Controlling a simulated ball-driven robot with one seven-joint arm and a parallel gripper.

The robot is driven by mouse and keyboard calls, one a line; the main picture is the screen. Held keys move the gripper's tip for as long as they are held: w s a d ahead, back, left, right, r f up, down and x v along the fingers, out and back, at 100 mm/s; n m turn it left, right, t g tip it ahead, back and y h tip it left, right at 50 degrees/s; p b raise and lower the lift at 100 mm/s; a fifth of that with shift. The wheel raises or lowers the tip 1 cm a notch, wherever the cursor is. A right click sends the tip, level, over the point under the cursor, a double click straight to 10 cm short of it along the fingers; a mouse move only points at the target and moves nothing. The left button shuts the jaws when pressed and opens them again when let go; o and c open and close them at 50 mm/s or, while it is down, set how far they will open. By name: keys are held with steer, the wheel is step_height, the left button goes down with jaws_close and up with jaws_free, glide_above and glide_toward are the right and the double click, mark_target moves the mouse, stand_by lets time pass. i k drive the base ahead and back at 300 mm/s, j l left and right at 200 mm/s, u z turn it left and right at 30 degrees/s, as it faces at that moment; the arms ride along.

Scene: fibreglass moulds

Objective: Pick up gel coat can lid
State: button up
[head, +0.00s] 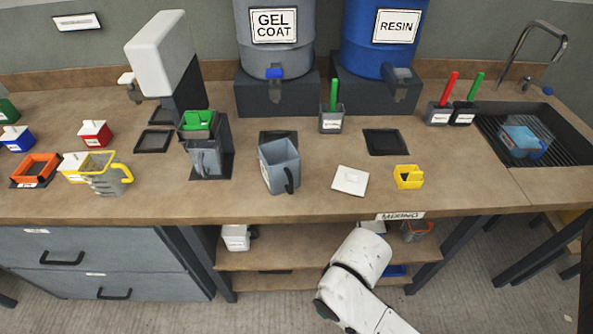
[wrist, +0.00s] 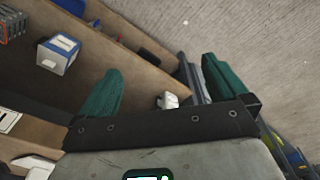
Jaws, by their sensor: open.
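A flat white square lid with a small raised knob (head: 350,180) lies on the workbench near its front edge, in the head view. It looks like the gel coat can lid, but its label is too small to read. A grey open-topped pitcher (head: 279,168) stands to its left and a small yellow container (head: 408,177) to its right. My gripper (wrist: 163,92) shows in the wrist view with its two green fingers wide apart and nothing between them. In the head view my arm is below the bench front, and the gripper is hidden there.
The workbench (head: 330,205) has clear room around the lid. A gel coat drum (head: 274,55) and a blue resin drum (head: 375,50) stand behind. Shelves (head: 290,248) lie under the bench edge. A blue and white container (wrist: 58,53) shows in the wrist view.

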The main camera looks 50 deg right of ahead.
mark_target(347, 180)
steer(key=j+z, duration=0.15)
steer(key=z, duration=0.25)
steer(key=j+z, duration=0.15)
steer(key=z, duration=0.25)
steer(key=k+j+z, duration=0.1)
steer(key=z, duration=0.3)
